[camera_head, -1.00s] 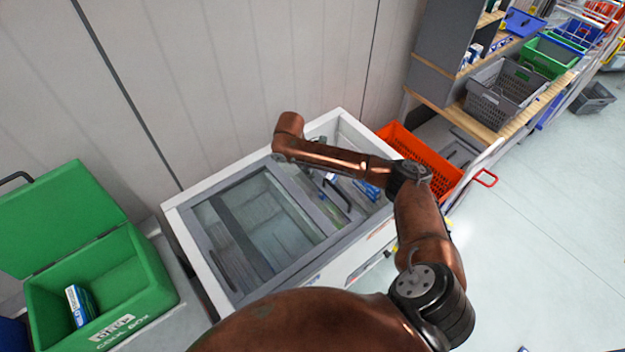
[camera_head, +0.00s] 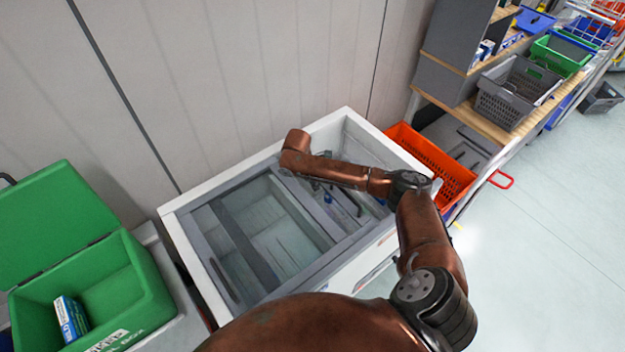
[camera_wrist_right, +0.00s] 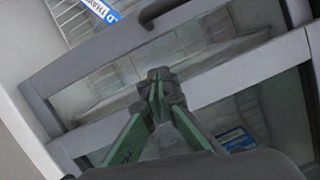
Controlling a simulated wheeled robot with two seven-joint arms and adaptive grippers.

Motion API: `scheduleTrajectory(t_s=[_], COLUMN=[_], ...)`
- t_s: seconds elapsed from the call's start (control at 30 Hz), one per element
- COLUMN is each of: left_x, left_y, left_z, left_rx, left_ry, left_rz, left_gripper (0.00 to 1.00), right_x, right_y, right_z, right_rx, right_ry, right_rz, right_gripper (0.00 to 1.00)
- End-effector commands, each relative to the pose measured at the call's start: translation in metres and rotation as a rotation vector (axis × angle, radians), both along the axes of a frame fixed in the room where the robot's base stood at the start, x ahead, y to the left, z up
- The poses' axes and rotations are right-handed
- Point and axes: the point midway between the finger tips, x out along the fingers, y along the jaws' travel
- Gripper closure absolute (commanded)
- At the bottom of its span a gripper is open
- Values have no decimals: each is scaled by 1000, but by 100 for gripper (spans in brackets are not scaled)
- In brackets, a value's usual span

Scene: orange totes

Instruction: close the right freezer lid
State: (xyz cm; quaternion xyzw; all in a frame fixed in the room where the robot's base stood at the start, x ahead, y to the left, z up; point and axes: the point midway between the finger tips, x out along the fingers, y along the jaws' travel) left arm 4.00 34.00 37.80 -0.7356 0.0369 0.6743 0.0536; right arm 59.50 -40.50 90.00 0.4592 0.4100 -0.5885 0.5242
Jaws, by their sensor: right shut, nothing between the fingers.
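The white chest freezer (camera_head: 185,204) stands against the wall, with grey-framed glass on top. A glass panel (camera_head: 285,240) covers its left part. At the right end, the inside wall (camera_head: 372,150) and some goods show, partly behind my arm; I cannot tell exactly how far the right lid reaches. In the right wrist view, a grey lid frame (camera_wrist_right: 95,62) with a dark handle (camera_wrist_right: 172,10) lies beyond my right gripper (camera_wrist_right: 160,82). Its green fingers are shut and empty, close over a grey frame bar; contact is unclear. My forearm hides this gripper in the head view. My left gripper is not in view.
A green cool box (camera_head: 150,285) with its lid up stands left of the freezer. An orange basket (camera_head: 440,165) is close to the freezer's right end. Shelves with a grey basket (camera_head: 515,95) are beyond. Open floor (camera_head: 560,230) lies at the right.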

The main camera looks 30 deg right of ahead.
Motion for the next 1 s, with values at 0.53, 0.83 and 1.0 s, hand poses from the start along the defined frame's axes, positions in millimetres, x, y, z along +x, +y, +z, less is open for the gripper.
scheduleTrajectory(t_s=[0.53,0.83,1.0], left_x=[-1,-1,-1], left_y=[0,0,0], left_z=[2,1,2], left_rx=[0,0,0], left_ry=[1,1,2], left_rz=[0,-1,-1], left_gripper=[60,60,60], right_x=[-4,-4,-4], right_y=[-46,-47,-50], right_z=[-35,-36,-36], right_rx=[-1,0,-1], right_ry=[-1,-1,-1], right_rz=[3,3,2], right_gripper=[100,100,100])
